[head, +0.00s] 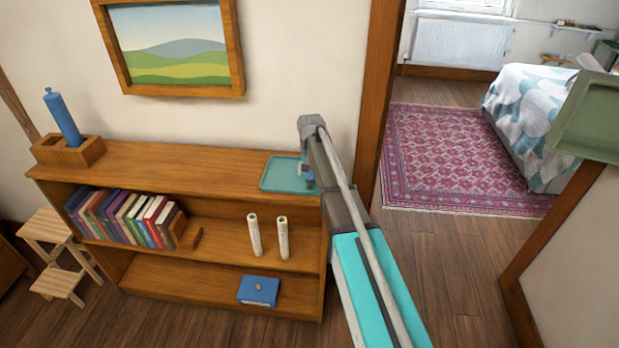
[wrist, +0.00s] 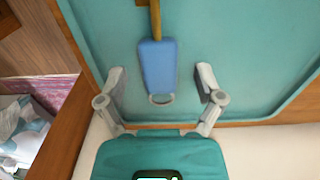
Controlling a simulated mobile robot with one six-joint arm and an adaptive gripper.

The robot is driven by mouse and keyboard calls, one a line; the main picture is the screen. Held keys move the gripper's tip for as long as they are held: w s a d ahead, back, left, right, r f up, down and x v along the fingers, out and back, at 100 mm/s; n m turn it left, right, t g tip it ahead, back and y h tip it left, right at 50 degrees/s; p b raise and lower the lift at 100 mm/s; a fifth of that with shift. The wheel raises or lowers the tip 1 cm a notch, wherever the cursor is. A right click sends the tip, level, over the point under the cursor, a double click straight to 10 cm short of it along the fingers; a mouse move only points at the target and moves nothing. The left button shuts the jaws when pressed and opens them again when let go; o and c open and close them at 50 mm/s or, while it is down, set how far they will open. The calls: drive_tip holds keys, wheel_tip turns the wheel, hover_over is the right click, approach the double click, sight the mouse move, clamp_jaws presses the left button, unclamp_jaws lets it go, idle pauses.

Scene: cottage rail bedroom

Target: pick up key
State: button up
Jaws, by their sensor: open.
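The key (wrist: 157,65) lies in a teal tray (head: 278,173) on top of the wooden bookcase. In the wrist view it has a blue head with a ring at its lower end and a brass-coloured shaft running out of the top of the picture. My gripper (wrist: 161,76) is open, with one finger on each side of the blue head and a gap on both sides. The tray floor (wrist: 230,50) shows around the key. In the head view my arm hides most of the gripper, and I cannot make out the key clearly there.
The bookcase (head: 200,162) stands against the wall, with books (head: 125,217), two white cylinders (head: 282,238) and a blue box (head: 258,291) on its shelves. A wooden holder (head: 68,152) with a blue cylinder sits at its left end. A door frame (head: 378,90) rises close on the right.

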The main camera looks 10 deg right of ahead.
idle(0.3)
drive_tip(key=c, duration=1.1)
drive_tip(key=shift+r, duration=0.1)
drive_tip(key=shift+c, duration=0.2)
wheel_tip(320, 180, up, 3)
drive_tip(key=p, duration=0.2)
drive_tip(key=shift+f+p, duration=0.2)
drive_tip(key=shift+p, duration=0.2)
drive_tip(key=s+r+p, duration=1)
drive_tip(key=s, duration=0.4)
drive_tip(key=shift+a, duration=0.4)
drive_tip(key=shift+r, duration=0.1)
